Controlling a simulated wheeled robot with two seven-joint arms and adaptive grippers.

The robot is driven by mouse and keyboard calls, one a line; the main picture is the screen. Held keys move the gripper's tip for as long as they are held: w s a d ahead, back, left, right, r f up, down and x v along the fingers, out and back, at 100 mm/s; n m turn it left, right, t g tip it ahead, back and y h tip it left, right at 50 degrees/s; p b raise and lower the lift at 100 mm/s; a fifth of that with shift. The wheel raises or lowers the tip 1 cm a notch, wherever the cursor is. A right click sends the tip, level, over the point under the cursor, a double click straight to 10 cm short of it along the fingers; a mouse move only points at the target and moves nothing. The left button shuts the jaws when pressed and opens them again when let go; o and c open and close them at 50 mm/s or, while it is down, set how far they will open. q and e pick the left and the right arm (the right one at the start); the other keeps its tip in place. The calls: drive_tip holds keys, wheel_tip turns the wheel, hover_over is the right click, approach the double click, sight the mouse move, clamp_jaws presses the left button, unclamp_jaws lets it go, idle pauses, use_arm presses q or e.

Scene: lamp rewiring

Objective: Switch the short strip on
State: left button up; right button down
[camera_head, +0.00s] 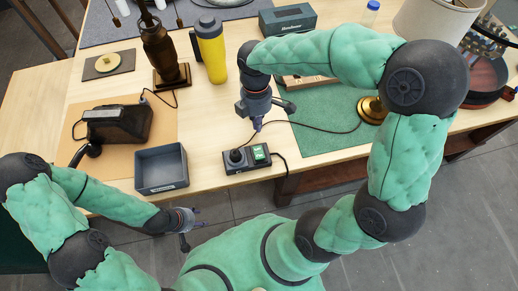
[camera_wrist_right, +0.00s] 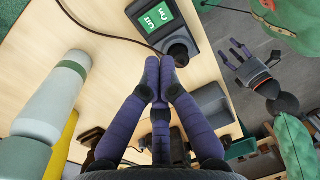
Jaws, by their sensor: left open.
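The short strip (camera_head: 243,168) is a small dark block near the front edge of the table. It has a round black plug (camera_head: 236,156) in it and a green panel (camera_head: 260,153) with pale marks at its right end. In the right wrist view the strip (camera_wrist_right: 187,14), its green panel (camera_wrist_right: 157,21) and the plug (camera_wrist_right: 178,48) show beyond my fingertips. My right gripper (camera_head: 257,127) points down above and behind the strip, its fingertips together with nothing seen between them. My left gripper (camera_head: 196,220) is open and empty in front of the table edge.
A grey bin (camera_head: 161,168) stands left of the strip. A yellow bottle (camera_head: 211,55) and a brown lamp base (camera_head: 164,55) stand behind. A cord crosses the green mat (camera_head: 330,125) to a brass base (camera_head: 372,108). A black device (camera_head: 118,124) lies left.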

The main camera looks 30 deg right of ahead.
sight(260, 155)
drive_tip(key=shift+s+r, duration=0.1)
idle(0.3)
drive_tip(key=f+b, duration=0.1)
drive_tip(key=f, duration=0.3)
drive_tip(key=s+f+b, duration=0.1)
drive_tip(key=f, duration=0.4)
drive_tip(key=f+b, duration=0.2)
drive_tip(key=f, duration=0.3)
drive_tip(key=shift+s+a, duration=0.2)
drive_tip(key=shift+s, duration=0.1)
drive_tip(key=shift+s, duration=0.1)
